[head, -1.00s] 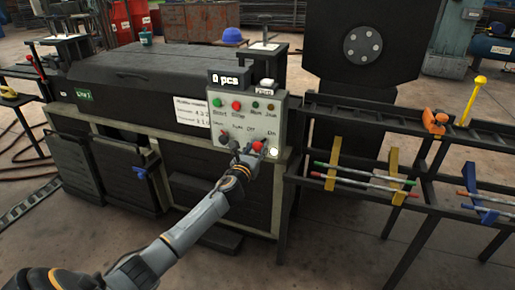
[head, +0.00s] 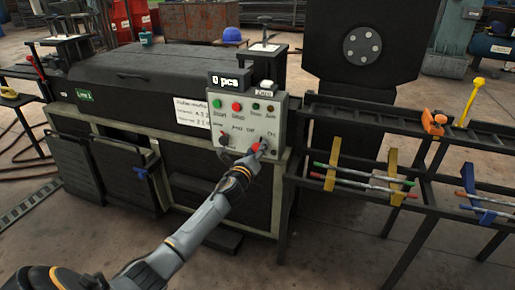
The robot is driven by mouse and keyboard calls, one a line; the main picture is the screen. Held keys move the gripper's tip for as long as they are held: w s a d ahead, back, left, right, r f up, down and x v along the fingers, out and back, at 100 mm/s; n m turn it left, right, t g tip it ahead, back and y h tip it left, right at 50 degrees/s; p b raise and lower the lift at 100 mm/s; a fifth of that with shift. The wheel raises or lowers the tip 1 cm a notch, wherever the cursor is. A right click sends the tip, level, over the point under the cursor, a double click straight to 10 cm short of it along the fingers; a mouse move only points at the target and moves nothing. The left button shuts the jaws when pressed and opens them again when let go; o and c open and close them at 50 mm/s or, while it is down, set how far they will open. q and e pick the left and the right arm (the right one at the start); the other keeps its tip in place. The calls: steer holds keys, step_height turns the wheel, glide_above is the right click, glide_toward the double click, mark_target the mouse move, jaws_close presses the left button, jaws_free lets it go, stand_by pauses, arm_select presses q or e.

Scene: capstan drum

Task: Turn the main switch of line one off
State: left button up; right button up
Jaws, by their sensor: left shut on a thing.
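The grey control panel (head: 243,112) stands on the front of the dark machine that bears a green "Line 1" label (head: 84,95). The red main switch (head: 255,148) is low on the panel's right side, between the markings "Off" and "On". My left gripper (head: 259,151) is at this switch and shut on it; its fingers hide part of the knob, so its exact angle is hard to read. My right gripper is not in view.
A green button (head: 218,103), a red button (head: 237,106) and a dark selector (head: 223,140) sit close by on the panel. A counter reading "0 pcs" (head: 230,81) tops it. A black rack (head: 345,205) with coloured rods stands to the right.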

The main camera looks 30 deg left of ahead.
arm_select(q)
steer(key=n, duration=0.3)
steer(key=shift+r+n+p, duration=0.1)
steer(key=shift+n+p, duration=0.2)
steer(key=shift+n, duration=0.1)
steer(key=n, duration=0.3)
steer(key=shift+n+p, duration=0.3)
steer(key=shift+n, duration=0.4)
steer(key=shift+n+p, duration=0.4)
steer(key=shift+n, duration=1.1)
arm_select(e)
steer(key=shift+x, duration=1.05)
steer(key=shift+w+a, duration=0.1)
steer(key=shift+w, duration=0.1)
arm_select(q)
steer(key=o, duration=1.1)
steer(key=shift+o, duration=0.2)
steer(key=v, duration=1.2)
